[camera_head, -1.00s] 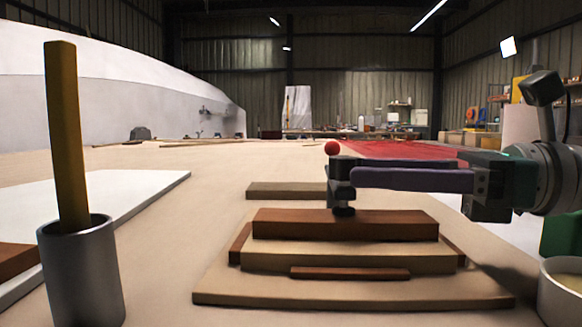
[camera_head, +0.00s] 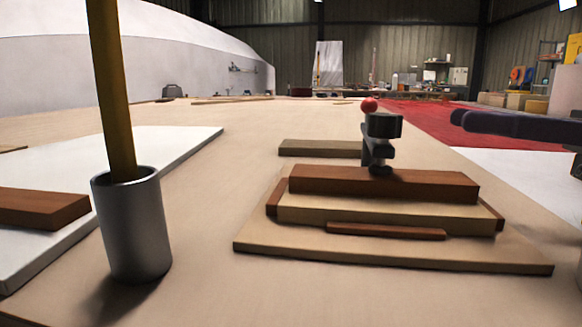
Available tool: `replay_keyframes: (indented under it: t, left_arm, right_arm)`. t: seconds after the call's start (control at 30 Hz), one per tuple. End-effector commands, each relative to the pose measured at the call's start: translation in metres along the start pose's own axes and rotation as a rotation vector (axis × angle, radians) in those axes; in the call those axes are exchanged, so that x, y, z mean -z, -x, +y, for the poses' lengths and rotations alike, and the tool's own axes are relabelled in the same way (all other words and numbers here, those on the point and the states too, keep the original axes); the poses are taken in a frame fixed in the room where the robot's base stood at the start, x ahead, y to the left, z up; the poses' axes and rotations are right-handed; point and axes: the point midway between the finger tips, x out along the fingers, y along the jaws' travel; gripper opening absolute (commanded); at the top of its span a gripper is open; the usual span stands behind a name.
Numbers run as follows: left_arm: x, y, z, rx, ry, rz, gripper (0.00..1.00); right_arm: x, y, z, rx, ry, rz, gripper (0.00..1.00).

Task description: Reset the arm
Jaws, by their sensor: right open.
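My right gripper (camera_head: 461,119) shows at the right edge as dark purple fingers pointing left. It is open, empty and apart from everything, to the right of a dark clamp-like piece (camera_head: 377,150) with a red ball (camera_head: 369,105) at its top. That piece stands upright on a reddish-brown wooden block (camera_head: 385,186). The block lies on a paler wooden block (camera_head: 385,213) over a flat wooden board (camera_head: 400,253). The rest of my right arm is mostly out of the picture. My left gripper is not in view.
A grey metal cup (camera_head: 135,235) holding a tall yellow-brown stick (camera_head: 110,85) stands at the left front. Behind it a white board (camera_head: 165,147) carries a brown block (camera_head: 40,207). A wooden strip (camera_head: 320,148) lies behind the stack. The table between cup and stack is clear.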

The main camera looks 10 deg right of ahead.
Motion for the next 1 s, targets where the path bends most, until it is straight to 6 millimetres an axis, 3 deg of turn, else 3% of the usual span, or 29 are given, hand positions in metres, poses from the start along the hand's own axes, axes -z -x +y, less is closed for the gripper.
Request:
replay_keyframes:
  t: [0.03, 0.2, 0.3, 0.4, 0.53, 0.67, 0.87, 0.9, 1.0]
  left_arm:
    - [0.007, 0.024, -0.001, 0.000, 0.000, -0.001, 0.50]
    - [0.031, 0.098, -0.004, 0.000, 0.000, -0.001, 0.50]
    - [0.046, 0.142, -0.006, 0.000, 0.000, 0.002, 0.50]
    - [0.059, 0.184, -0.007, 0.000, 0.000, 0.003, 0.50]
    - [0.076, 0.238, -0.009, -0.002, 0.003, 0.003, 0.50]
    - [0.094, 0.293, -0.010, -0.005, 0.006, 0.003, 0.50]
    - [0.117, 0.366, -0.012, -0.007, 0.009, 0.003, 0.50]
    - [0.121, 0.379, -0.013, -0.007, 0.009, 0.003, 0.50]
    - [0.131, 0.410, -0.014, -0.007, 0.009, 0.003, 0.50]
  right_arm:
    - [-0.025, -0.007, 0.000, 0.032, -0.058, -0.039, 0.69]
    - [-0.102, -0.028, -0.013, 0.244, -0.451, -0.275, 0.69]
    - [-0.135, -0.027, -0.024, 0.394, -0.753, -0.437, 0.69]
    - [-0.155, -0.017, -0.030, 0.548, -1.068, -0.594, 0.69]
    - [-0.162, 0.003, -0.023, 0.765, -1.485, -0.792, 0.69]
    - [-0.158, 0.025, 0.009, 1.012, -1.888, -0.981, 0.69]
    - [-0.158, 0.052, 0.103, 1.458, -2.380, -1.225, 0.69]
    - [-0.161, 0.056, 0.126, -1.530, 2.413, 1.244, 0.69]
    - [-0.176, 0.064, 0.183, -1.498, 2.144, 1.117, 0.69]
